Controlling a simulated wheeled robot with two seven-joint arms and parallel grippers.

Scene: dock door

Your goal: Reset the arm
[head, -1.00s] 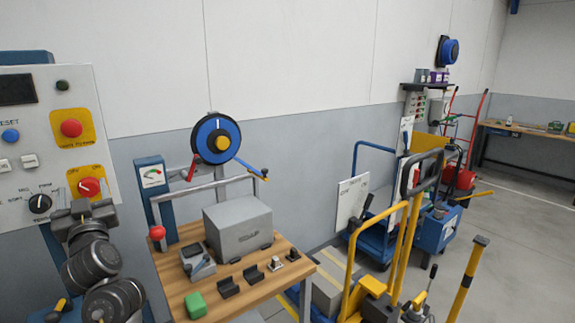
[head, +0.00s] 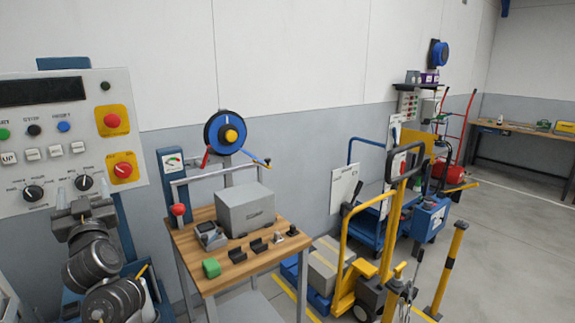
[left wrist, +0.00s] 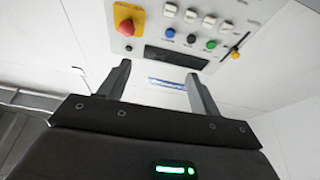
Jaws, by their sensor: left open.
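My left arm reaches up from the lower left of the head view. Its left gripper (head: 84,208) stands in front of the lower edge of the grey control panel (head: 75,100), below a black knob (head: 83,183) and left of the red rotary switch (head: 122,171). In the left wrist view the two fingers (left wrist: 157,75) are apart with nothing between them. Behind them the panel's edge shows upside down, with a red mushroom button (left wrist: 127,18) and a dark display (left wrist: 176,57). Whether the fingers touch the panel cannot be told. The right gripper is not in view.
A blue and yellow hand reel (head: 224,132) stands behind. A yellow pallet truck (head: 350,285) and trolleys are further right; floor is clear at far right.

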